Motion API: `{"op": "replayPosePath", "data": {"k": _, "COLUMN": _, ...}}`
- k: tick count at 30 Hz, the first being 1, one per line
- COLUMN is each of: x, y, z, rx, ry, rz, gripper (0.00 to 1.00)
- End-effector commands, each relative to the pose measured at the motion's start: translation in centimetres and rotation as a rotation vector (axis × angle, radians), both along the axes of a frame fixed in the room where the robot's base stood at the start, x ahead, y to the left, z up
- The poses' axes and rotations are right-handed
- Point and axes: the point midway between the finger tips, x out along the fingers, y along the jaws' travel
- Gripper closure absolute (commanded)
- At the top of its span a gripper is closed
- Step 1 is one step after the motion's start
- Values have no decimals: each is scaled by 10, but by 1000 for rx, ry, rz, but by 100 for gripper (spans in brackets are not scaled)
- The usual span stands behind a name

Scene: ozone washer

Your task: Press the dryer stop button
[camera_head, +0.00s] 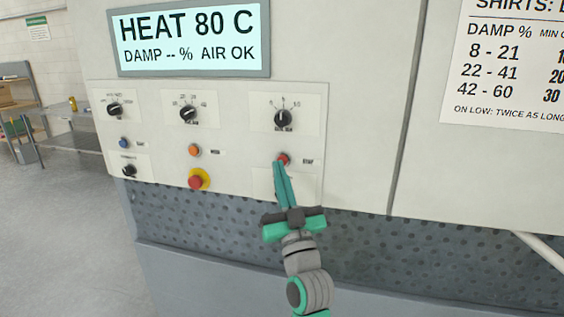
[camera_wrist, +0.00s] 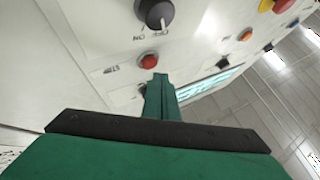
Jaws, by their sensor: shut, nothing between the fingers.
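The dryer's control panel (camera_head: 235,130) fills the middle of the head view. A small red button (camera_head: 283,158) labelled STOP sits on its right side, below a black knob (camera_head: 284,118). My gripper (camera_head: 280,167) is shut and empty, its teal fingertips at the button's lower edge in the head view. In the wrist view the red button (camera_wrist: 149,61) shows just beyond the shut fingertips (camera_wrist: 160,78), slightly to their left. I cannot tell whether the tips touch it. A panel part below the button is partly hidden behind my fingers in the head view.
A red mushroom button on a yellow ring (camera_head: 196,181), an orange button (camera_head: 194,150) and a blue button (camera_head: 124,142) lie left of my gripper. The display (camera_head: 190,38) reads HEAT 80 C, DAMP -- %, AIR OK. A perforated panel (camera_head: 420,250) lies below.

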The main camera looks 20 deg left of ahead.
Motion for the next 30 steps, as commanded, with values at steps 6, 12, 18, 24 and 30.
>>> {"op": "replayPosePath", "data": {"k": 6, "x": 0, "y": 0, "z": 0, "rx": 0, "ry": 0, "rz": 0, "gripper": 100}}
{"op": "replayPosePath", "data": {"k": 12, "x": 0, "y": 0, "z": 0, "rx": 0, "ry": 0, "rz": 0, "gripper": 100}}
{"op": "replayPosePath", "data": {"k": 18, "x": 5, "y": 0, "z": 1, "rx": 0, "ry": -1, "rz": 1, "gripper": 100}}
{"op": "replayPosePath", "data": {"k": 24, "x": 9, "y": 0, "z": 0, "rx": 0, "ry": -1, "rz": 1, "gripper": 100}}
{"op": "replayPosePath", "data": {"k": 30, "x": 9, "y": 0, "z": 0, "rx": 0, "ry": 0, "rz": 0, "gripper": 100}}
